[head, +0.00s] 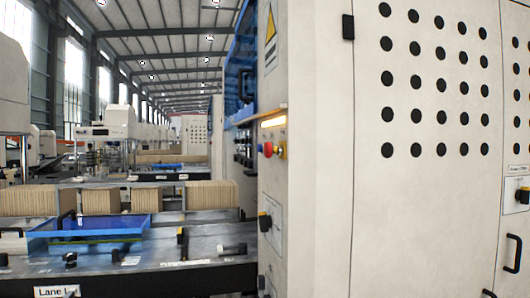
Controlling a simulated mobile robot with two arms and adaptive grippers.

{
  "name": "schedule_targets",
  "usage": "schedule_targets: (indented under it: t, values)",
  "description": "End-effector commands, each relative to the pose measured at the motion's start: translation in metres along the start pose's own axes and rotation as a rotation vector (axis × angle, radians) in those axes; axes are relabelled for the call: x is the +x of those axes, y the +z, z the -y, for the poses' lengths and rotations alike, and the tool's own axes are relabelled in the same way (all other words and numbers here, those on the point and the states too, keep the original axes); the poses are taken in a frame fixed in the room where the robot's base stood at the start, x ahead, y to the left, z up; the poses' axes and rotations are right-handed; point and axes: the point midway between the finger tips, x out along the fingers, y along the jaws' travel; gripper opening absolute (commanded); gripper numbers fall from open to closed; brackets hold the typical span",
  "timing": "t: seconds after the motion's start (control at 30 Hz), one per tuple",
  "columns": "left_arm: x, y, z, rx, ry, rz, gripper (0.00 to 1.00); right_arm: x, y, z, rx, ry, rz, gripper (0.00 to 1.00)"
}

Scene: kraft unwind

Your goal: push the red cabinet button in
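A red button (267,149) sticks out from the narrow side face of the tall off-white cabinet (335,180). It sits on or beside a yellow part (281,150), below a lit amber strip (273,122). The button is seen from the side, so I cannot tell how far in it stands. Neither of my grippers is in view, and nothing touches the button.
The cabinet's broad front with black round holes fills the right. At left, a machine bed (200,273) carries a blue tray (95,228) and stacks of brown board (155,199).

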Motion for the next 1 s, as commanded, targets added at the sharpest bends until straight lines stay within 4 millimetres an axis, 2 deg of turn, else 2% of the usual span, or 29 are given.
schedule_targets:
  t: [0.03, 0.1, 0.13, 0.37, 1.0]
  values:
    - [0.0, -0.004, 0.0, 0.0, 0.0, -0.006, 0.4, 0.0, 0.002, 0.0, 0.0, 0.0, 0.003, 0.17]
    - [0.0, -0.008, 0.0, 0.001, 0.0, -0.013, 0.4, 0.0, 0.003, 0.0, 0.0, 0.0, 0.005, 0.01]
    - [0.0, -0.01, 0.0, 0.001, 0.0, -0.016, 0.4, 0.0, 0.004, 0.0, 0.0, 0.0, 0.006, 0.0]
    - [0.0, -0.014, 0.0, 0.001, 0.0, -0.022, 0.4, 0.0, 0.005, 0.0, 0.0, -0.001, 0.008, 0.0]
    - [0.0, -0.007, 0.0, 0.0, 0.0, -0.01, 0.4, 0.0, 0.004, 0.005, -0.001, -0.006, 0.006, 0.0]
